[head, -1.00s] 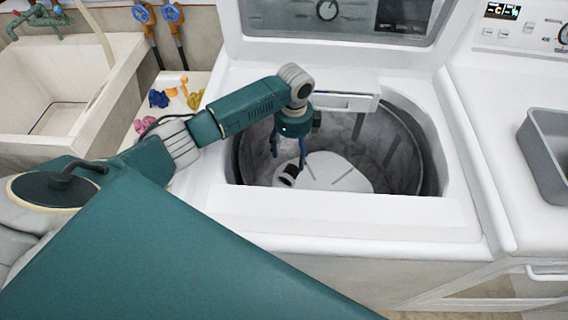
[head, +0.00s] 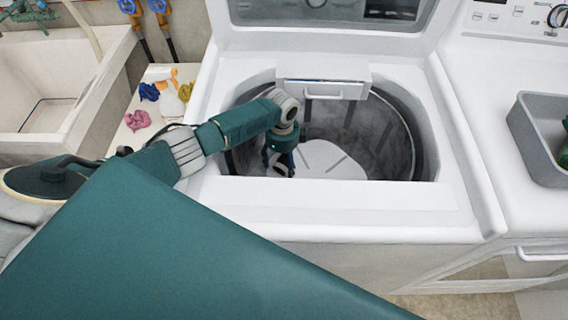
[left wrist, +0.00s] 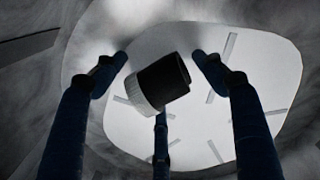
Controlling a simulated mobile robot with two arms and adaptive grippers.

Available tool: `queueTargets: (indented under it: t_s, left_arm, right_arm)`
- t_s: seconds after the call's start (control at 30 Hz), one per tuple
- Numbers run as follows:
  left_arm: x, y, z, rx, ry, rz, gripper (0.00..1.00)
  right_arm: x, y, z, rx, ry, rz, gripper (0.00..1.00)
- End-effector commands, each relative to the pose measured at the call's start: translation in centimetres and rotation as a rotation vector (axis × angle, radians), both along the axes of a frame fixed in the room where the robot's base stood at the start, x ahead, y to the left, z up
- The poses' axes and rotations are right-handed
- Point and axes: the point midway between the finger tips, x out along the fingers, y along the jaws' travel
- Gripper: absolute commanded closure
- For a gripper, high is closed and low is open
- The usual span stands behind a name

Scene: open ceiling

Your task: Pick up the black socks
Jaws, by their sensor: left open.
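The black socks (left wrist: 165,78) appear as a small black roll with a pale grey-white end, inside the washer drum (head: 385,140). In the left wrist view they lie between the spread fingers of my left gripper (left wrist: 160,85), over the pale drum centre. The fingers are open, and I see no grip on the roll. In the head view my left gripper (head: 279,162) reaches down into the left side of the drum. The roll there is mostly hidden by the fingers and the washer's front rim. My right gripper cannot be made out.
The open washer's white front rim (head: 330,200) and raised lid (head: 330,12) border the drum. A grey bin (head: 538,145) with a dark green thing at the picture edge stands on the right machine. A sink (head: 60,85) and small coloured items are at left.

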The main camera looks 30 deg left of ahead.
Motion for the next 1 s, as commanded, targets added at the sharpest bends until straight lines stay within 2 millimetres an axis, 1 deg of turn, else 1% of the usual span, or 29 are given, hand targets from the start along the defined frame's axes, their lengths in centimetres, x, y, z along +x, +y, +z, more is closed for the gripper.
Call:
queueTargets:
  t_s: [0.13,0.17,0.2,0.37,0.4,0.47,0.77,0.87,0.97,1.0]
  left_arm:
    - [0.0,0.0,0.0,0.0,-0.001,0.0,0.3]
    - [0.0,0.0,0.0,0.0,-0.001,0.0,0.34]
    - [0.0,0.0,0.1,0.0,-0.001,0.0,0.42]
    - [0.0,0.0,0.1,0.0,-0.001,0.0,0.73]
    - [0.0,0.0,0.1,0.0,-0.001,0.0,0.81]
    - [0.0,0.0,0.1,0.0,-0.001,0.0,0.93]
    - [0.1,0.0,0.3,0.0,-0.002,0.0,0.94]
    - [0.1,0.1,0.9,0.0,-0.002,0.0,0.94]
    - [0.2,0.0,2.1,-0.001,-0.004,-0.001,0.95]
    - [0.1,0.0,2.8,-0.001,-0.004,-0.001,0.95]
  right_arm:
    - [-0.2,0.2,0.0,0.002,0.002,0.0,0.07]
    - [-0.2,0.2,0.0,0.002,0.004,0.0,0.07]
    - [-0.3,0.2,0.0,0.002,0.005,0.0,0.07]
    - [-0.6,0.1,0.0,0.001,0.008,0.0,0.07]
    - [-0.6,0.1,0.0,0.001,0.009,0.001,0.07]
    - [-0.6,0.1,0.0,0.001,0.01,0.001,0.07]
    - [-0.6,-0.4,0.0,-0.005,0.01,0.004,0.07]
    - [-0.6,-0.4,0.1,-0.006,0.01,0.004,0.07]
    - [-0.6,-0.4,0.3,-0.006,0.01,0.004,0.07]
    - [-0.6,-0.4,0.4,-0.006,0.01,0.004,0.07]
